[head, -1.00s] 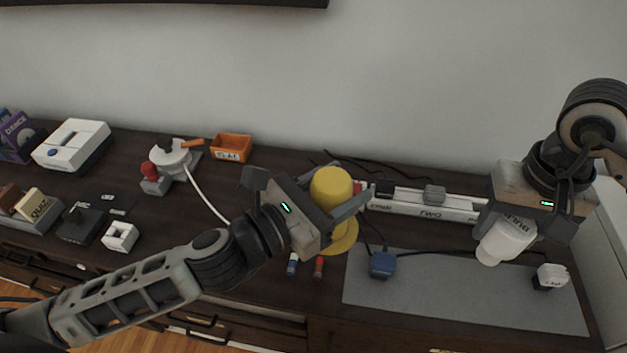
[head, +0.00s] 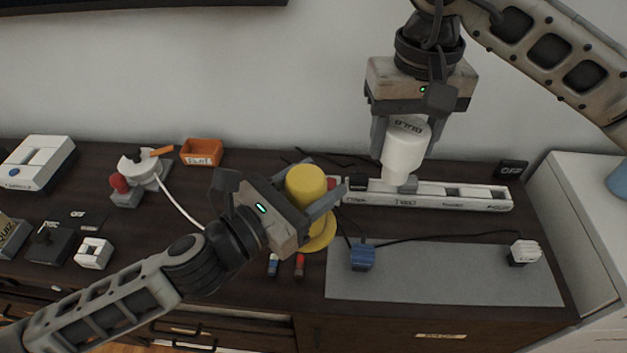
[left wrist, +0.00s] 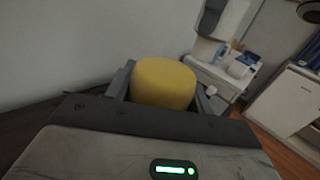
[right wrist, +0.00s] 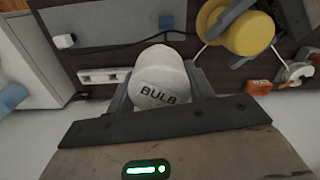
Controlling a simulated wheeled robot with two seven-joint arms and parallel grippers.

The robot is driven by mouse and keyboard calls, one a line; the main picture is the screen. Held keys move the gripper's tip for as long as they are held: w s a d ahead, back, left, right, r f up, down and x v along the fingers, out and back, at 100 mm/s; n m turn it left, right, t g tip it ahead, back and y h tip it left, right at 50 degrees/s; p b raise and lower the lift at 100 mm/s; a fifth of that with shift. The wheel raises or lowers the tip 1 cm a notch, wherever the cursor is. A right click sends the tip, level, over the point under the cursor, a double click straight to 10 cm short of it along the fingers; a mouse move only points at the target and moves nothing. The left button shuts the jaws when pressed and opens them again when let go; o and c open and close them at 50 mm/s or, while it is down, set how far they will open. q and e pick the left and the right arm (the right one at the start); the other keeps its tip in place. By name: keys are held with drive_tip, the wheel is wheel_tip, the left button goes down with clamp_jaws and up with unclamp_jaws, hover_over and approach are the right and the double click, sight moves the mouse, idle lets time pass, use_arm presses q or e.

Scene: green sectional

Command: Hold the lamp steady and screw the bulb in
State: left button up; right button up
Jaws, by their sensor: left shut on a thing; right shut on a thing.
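The yellow lamp (head: 306,187) stands on the dark cabinet top on a round yellow base. My left gripper (head: 318,200) is shut on its upper part, one finger on each side; the yellow top also fills the middle of the left wrist view (left wrist: 163,82). The white bulb (head: 404,150), lettered BULB, is held by my right gripper (head: 402,140) above the white rail, to the right of the lamp and apart from it. In the right wrist view the bulb (right wrist: 158,80) sits between the fingers. The lamp's socket cannot be made out.
A white slotted rail (head: 430,196) lies behind a grey mat (head: 440,278). A blue block (head: 362,257) and a white block (head: 524,252) with cables rest on the mat. An orange bin (head: 201,152) and a white round device (head: 140,168) stand left of the lamp.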

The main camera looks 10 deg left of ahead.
sight(305, 175)
drive_tip(key=s+a+r+n, duration=0.3)
drive_tip(key=a+r, duration=0.6)
drive_tip(key=a, duration=0.3)
drive_tip(key=shift+s+a+r, duration=0.2)
drive_tip(key=shift+r, duration=0.15)
drive_tip(key=shift+f, duration=2.05)
drive_tip(key=shift+s+f, duration=0.1)
drive_tip(key=shift+f, duration=0.75)
drive_tip(key=shift+f, duration=0.5)
